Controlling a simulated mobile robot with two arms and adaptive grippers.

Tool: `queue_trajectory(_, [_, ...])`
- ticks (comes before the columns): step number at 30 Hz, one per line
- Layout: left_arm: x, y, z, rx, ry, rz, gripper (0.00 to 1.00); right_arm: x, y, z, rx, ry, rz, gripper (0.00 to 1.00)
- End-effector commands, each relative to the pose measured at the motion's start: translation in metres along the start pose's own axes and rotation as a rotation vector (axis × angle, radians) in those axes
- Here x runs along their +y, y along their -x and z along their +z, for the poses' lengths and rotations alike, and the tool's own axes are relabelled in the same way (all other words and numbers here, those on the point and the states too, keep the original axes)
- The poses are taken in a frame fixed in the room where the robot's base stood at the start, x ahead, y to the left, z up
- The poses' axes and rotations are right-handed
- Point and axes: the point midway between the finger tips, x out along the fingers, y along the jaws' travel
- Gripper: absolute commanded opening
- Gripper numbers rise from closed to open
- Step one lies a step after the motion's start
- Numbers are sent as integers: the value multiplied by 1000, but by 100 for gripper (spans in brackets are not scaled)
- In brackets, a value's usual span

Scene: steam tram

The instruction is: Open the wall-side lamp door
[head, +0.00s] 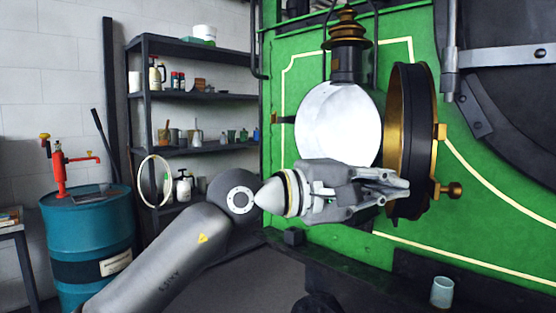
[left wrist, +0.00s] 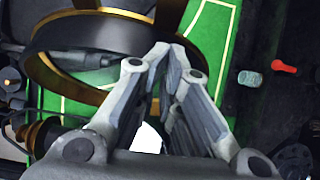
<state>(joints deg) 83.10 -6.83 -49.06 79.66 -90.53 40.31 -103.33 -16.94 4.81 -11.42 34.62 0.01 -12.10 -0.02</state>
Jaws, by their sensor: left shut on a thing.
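The lamp (head: 338,125) is on the green front of the tram, with a black and brass chimney and a bright white round face. Its door (head: 402,90), a black ring with a brass inside, stands open to the right of the face, seen nearly edge-on. A brass knob (head: 448,190) sticks out on its right. My left gripper (head: 400,186) reaches across below the white face and is shut on the door's rim. In the left wrist view the fingertips (left wrist: 174,50) meet at the edge of the dark door ring (left wrist: 90,38). My right gripper is not in view.
A glass cup (head: 442,292) stands on the dark ledge at lower right; a red object (left wrist: 284,67) lies near it in the left wrist view. A blue drum (head: 90,235) with a red pump (head: 60,165) and a loaded shelf (head: 190,95) stand at left.

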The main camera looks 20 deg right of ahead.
Motion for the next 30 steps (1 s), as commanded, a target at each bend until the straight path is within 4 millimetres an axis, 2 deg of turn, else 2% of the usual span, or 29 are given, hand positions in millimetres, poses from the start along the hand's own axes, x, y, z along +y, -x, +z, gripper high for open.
queue_trajectory(1, [1, 5, -9, 18, 2, 7, 0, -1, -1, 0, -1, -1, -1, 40])
queue_trajectory(5, [2, 18, -8, 19, 1, 7, 0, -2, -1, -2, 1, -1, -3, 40])
queue_trajectory(18, [3, 102, 3, 6, -5, 3, 0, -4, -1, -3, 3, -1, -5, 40])
queue_trajectory(24, [4, 121, 6, 1, -6, 4, 0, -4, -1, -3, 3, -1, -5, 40])
queue_trajectory(30, [3, 125, 4, 0, 12, 9, 0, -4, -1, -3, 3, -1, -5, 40])
